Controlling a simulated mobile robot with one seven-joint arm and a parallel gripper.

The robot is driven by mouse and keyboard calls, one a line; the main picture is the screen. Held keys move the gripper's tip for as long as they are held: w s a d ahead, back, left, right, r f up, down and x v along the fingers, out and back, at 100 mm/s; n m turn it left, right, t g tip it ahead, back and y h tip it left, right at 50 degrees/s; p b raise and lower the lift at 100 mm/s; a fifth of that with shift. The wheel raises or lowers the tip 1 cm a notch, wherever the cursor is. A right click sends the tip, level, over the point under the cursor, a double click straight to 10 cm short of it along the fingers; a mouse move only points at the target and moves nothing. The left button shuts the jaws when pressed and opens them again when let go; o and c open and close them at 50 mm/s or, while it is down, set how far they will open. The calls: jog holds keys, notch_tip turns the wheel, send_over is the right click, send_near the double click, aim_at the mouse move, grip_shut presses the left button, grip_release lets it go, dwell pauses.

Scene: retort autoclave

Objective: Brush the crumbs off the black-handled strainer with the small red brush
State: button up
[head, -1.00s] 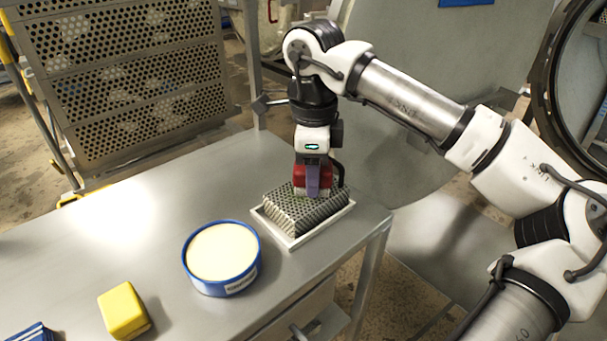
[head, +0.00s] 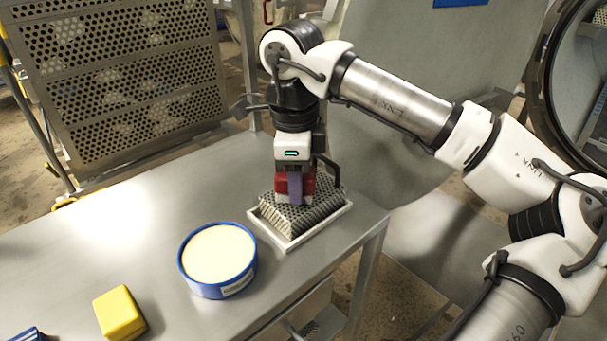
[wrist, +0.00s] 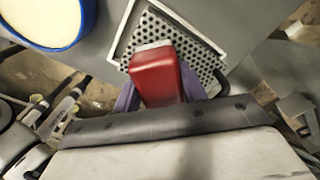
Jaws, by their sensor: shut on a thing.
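The strainer (head: 325,207) is a perforated grey metal piece with ridged sides, in a shallow white tray (head: 333,222) near the table's right edge. Its holed top also shows in the wrist view (wrist: 190,48). A dark, thin curved part, perhaps its black handle, shows at its right there (wrist: 218,82). My gripper (head: 296,190) is over the strainer's left part, pointing down. Its purple fingers are shut on the small red brush (wrist: 155,78), whose pale end is at the strainer's top; I cannot tell whether it touches. I cannot make out crumbs.
A round blue tub (head: 222,285) with cream contents stands left of the tray. A yellow block (head: 119,313) and a blue item (head: 27,334) are nearer the front left. The table's left and back are clear. A perforated rack (head: 120,75) stands behind.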

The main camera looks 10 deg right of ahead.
aim_at(275, 178)
jog(key=shift+s+a+f+b, duration=0.1)
jog(key=shift+s+a+b, duration=0.05)
jog(key=shift+s+a, duration=0.5)
jog(key=shift+s+a+f+b, duration=0.15)
jog(key=shift+s+a, duration=0.3)
jog(key=shift+a, duration=0.4)
jog(key=shift+w+a, duration=0.25)
jog(key=shift+w+d+r+p, duration=0.1)
jog(key=shift+w+d+p, duration=0.05)
jog(key=shift+w+d, duration=0.7)
jog(key=shift+w+d+p, duration=0.15)
jog(key=shift+w+d, duration=0.4)
jog(key=shift+d, duration=0.5)
jog(key=shift+w+d+r+p, duration=0.1)
jog(key=shift+w+d+p, duration=0.05)
jog(key=shift+w+d, duration=0.7)
jog(key=shift+d+r, duration=0.1)
jog(key=shift+d, duration=0.3)
jog(key=shift+s+a+b, duration=0.15)
jog(key=shift+s+a, duration=0.6)
jog(key=shift+a, duration=0.3)
jog(key=shift+s+a+b, duration=0.1)
jog(key=shift+s+a, duration=0.6)
jog(key=shift+a, duration=0.4)
jog(key=shift+s+a+b, duration=0.15)
jog(key=shift+s+a, duration=0.6)
jog(key=shift+a, duration=0.3)
jog(key=shift+r+p, duration=2.2)
jog(key=shift+r, duration=0.7)
jog(key=shift+r, duration=0.1)
